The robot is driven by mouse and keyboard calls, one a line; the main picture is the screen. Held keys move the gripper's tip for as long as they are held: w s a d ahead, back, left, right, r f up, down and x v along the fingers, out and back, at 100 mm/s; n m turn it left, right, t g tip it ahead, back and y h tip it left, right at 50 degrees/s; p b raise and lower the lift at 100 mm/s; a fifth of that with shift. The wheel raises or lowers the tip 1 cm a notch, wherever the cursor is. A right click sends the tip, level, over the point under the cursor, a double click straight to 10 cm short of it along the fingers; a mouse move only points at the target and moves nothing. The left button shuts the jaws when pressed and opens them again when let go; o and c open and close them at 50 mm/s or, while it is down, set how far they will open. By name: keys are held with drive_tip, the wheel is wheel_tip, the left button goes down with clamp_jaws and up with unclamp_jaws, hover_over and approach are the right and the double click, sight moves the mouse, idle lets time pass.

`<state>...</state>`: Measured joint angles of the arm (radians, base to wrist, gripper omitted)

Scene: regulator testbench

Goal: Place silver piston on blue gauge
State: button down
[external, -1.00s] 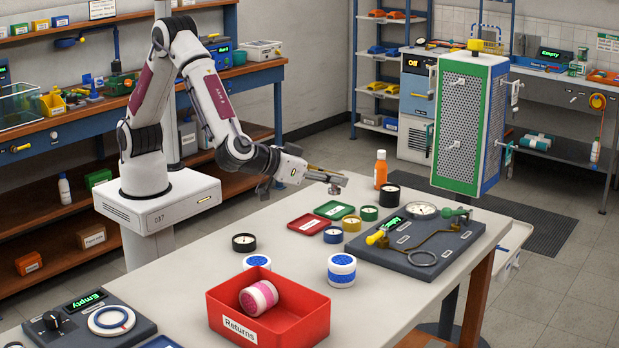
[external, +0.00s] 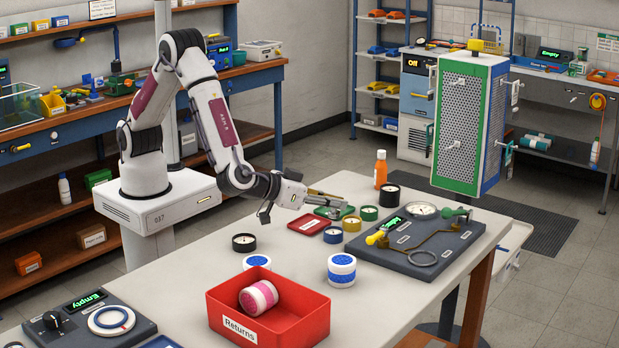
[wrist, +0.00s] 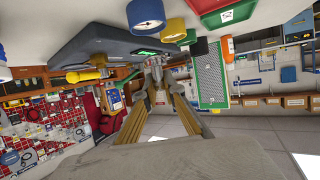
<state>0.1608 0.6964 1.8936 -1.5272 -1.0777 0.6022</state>
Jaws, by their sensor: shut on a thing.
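My gripper (external: 330,204) is low over the table by the green tray; it also shows in the wrist view (wrist: 156,82). It is shut on the small silver piston (wrist: 155,68), which is partly hidden by the fingers. The blue gauge (external: 333,236) is a short blue cup with a pale face. It stands on the table, nearer the external camera than my gripper and apart from it. It also shows at the top of the wrist view (wrist: 146,15).
Yellow (external: 351,223), green (external: 369,213) and black (external: 390,196) gauges stand close by. The red tray (external: 307,224) and green tray (external: 341,210) lie flat. The dark test board (external: 410,265) is to the right. A red Returns bin (external: 285,328) stands in front.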

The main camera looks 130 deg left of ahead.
sight(334, 212)
drive_tip(key=shift+f, duration=1.75)
drive_tip(key=shift+f, duration=0.2)
drive_tip(key=c, duration=2.1)
unclamp_jaws()
drive_tip(key=shift+c, duration=0.2)
drive_tip(key=shift+r, duration=0.1)
drive_tip(key=shift+r, duration=0.15)
drive_tip(key=v, duration=1.2)
